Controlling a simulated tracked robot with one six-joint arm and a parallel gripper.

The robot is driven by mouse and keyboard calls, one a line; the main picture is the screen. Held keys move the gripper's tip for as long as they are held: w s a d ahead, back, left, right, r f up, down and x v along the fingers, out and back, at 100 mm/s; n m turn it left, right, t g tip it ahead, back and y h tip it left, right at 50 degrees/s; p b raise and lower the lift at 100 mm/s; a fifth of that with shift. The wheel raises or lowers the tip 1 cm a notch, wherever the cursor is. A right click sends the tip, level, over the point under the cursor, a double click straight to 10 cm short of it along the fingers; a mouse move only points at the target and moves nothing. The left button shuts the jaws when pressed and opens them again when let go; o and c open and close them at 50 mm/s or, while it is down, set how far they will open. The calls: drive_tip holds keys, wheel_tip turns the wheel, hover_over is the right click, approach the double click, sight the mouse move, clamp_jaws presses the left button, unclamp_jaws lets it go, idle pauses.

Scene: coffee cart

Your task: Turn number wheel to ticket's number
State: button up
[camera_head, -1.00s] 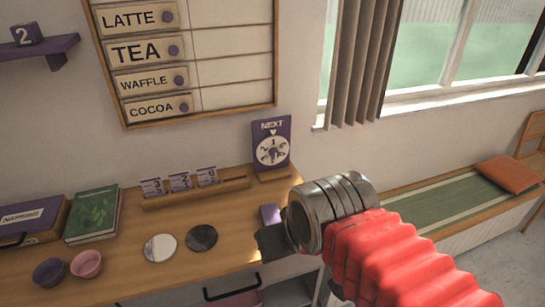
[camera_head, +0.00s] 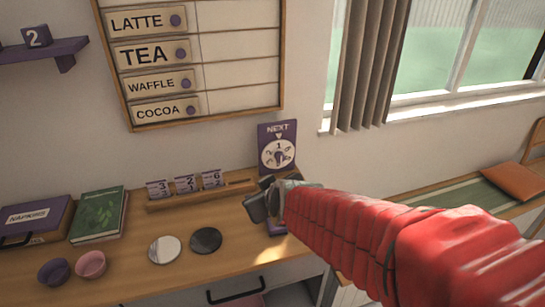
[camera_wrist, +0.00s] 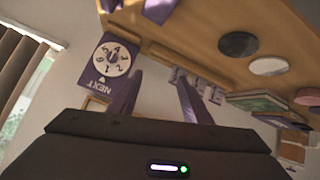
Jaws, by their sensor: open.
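The number wheel is a white dial (camera_head: 277,153) on a purple "NEXT" sign at the back of the counter. A 1 shows at the top of the dial, under the small pointer. In the wrist view the dial (camera_wrist: 111,60) appears upside down, left of the fingers. Numbered tickets (camera_head: 185,185) stand in a wooden rack (camera_head: 163,205), showing 3, 2 and 6 on top; smaller print is hard to read. My gripper (camera_head: 258,200) is in front of and below the sign. In the wrist view its fingers (camera_wrist: 160,88) are apart with nothing held between them.
A purple piece (camera_head: 276,228) lies on the counter, partly hidden by my gripper. Light and dark discs (camera_head: 205,240), small cups (camera_head: 91,264), a green book (camera_head: 98,215) and a napkin box (camera_head: 35,218) stand left. A 2 cube (camera_head: 37,37) sits on the shelf.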

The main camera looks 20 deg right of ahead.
drive_tip(key=w+d+f+n+t+h, duration=0.2)
drive_tip(key=w+d+f+h, duration=0.3)
drive_tip(key=w+d, duration=0.3)
drive_tip(key=shift+w+d+t, duration=0.3)
drive_tip(key=shift+w+t, duration=0.35)
drive_tip(key=shift+t, duration=0.15)
